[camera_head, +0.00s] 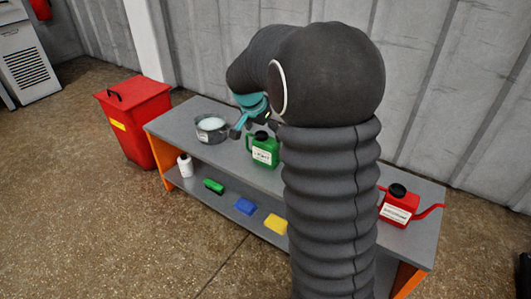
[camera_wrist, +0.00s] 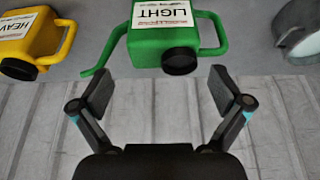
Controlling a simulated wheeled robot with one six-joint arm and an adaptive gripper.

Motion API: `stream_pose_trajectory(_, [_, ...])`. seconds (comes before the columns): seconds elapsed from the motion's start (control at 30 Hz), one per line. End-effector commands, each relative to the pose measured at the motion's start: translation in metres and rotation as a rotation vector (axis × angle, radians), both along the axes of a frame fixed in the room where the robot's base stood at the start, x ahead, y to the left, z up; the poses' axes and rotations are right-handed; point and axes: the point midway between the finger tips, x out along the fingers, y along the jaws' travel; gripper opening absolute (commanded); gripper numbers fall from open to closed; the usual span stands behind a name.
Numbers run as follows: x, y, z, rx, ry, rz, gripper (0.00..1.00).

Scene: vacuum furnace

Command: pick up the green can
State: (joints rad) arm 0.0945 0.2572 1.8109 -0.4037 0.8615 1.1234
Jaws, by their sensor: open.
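The green can (camera_head: 264,150) stands upright on the bench top (camera_head: 222,159), behind and left of my arm in the head view. It has a black cap and a white label. In the wrist view the green can (camera_wrist: 165,40) is at the top centre, its label reading LIGHT and its black cap towards me. My gripper (camera_wrist: 167,86) is open and empty, its two fingers spread just short of the can's cap. In the head view my gripper (camera_head: 250,118) is partly hidden by my arm, close above and left of the can.
A metal pot (camera_head: 211,128) stands left of the can. A yellow can (camera_wrist: 27,40) shows in the wrist view. A red can (camera_head: 399,204) stands at the bench's right end. The lower shelf holds a white bottle (camera_head: 185,165) and several coloured blocks. A red bin (camera_head: 134,118) stands left.

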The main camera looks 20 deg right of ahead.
Motion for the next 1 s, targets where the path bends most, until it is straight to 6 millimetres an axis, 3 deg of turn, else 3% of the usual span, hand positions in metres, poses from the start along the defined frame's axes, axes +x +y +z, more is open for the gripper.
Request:
stream_pose_trajectory(0.17, [0.002, -0.002, -0.008, 0.000, 0.000, 0.000, 1.00])
stream_pose_trajectory(0.5, [0.012, -0.012, -0.048, 0.001, 0.000, 0.000, 1.00])
stream_pose_trajectory(0.77, [0.013, -0.013, -0.050, 0.001, -0.002, 0.001, 1.00])
stream_pose_trajectory(1.0, [0.013, -0.013, -0.050, 0.001, -0.001, 0.000, 0.43])
